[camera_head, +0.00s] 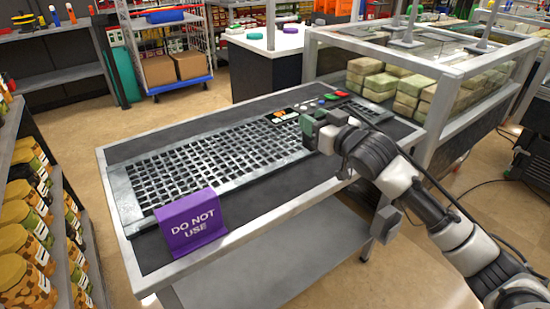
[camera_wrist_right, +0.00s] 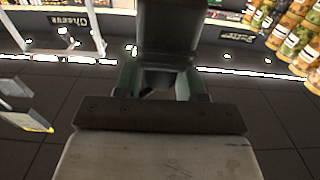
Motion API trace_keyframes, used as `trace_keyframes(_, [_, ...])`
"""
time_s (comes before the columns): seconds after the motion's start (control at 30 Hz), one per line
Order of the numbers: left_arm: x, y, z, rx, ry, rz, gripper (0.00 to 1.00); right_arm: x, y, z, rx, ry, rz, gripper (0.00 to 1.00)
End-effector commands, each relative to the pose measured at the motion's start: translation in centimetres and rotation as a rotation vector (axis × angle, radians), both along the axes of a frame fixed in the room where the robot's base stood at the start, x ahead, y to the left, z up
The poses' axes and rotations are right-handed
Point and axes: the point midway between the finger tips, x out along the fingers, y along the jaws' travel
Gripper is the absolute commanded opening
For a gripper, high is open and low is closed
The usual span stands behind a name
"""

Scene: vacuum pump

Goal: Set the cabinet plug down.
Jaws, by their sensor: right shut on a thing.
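My right gripper (camera_head: 312,130) reaches in from the right over the grey workbench (camera_head: 265,190), at the right part of the metal grid panel. It is shut on a dark block, which I take to be the cabinet plug (camera_wrist_right: 168,35). In the right wrist view the block stands between the green fingers (camera_wrist_right: 160,82). In the head view the fingers and wrist largely hide it. I cannot tell whether the block touches the bench or hangs just above it. My left gripper is not in view.
A grid panel (camera_head: 220,158) fills much of the bench. A purple "DO NOT USE" sign (camera_head: 192,222) stands at the front left. Small coloured buttons (camera_head: 331,97) sit behind the gripper. A glass case with stacked blocks (camera_head: 378,80) adjoins the bench's right.

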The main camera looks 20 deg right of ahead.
Motion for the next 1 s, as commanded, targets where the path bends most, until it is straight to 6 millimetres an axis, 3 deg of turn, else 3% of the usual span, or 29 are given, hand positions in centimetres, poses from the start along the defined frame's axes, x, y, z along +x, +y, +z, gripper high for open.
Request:
trace_keyframes(0.03, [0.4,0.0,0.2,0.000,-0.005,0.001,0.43,-0.4,1.5,-1.0,0.008,0.003,0.006,0.15])
trace_keyframes(0.2, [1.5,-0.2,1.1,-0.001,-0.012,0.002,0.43,-1.4,5.2,-3.3,0.006,0.001,0.005,0.15])
trace_keyframes(0.4, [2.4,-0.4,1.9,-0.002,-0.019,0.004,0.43,-2.2,7.9,-4.9,0.003,-0.001,0.001,0.15])
trace_keyframes(0.53, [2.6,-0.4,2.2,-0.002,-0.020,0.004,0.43,-2.3,8.4,-5.6,0.001,0.000,0.000,0.15])
trace_keyframes(0.77, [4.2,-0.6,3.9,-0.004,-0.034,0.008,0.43,-2.3,8.4,-8.9,0.001,0.001,0.000,0.15])
trace_keyframes(1.0, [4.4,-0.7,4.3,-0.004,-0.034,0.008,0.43,-2.3,8.4,-9.2,0.000,-0.001,0.000,0.15])
